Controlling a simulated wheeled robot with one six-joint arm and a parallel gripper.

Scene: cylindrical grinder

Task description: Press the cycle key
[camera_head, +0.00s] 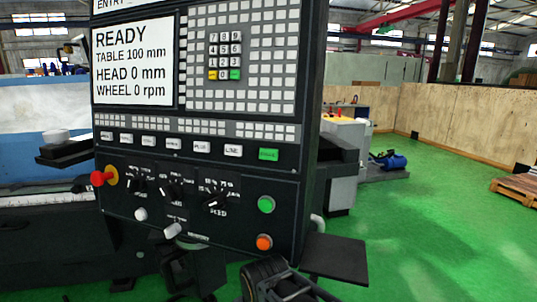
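The control panel (200,215) fills the middle of the view, dark and upright. A row of labelled keys runs across it under the screen. The green key (268,154) at the right end of that row has a small label that looks like "CYCLE". The other keys in the row are white. A round green button (266,204) and a round orange button (264,242) sit lower at the right. My gripper (272,281) seems to be the dark part at the bottom edge, below the orange button and apart from the green key. Its fingers are not clear.
The screen (134,66) reads READY, with table and head at 0 or 100 mm and wheel 0 rpm. A red knob (101,178) sticks out at the left, with rotary knobs beside it. A dark shelf (335,258) juts out at the lower right.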

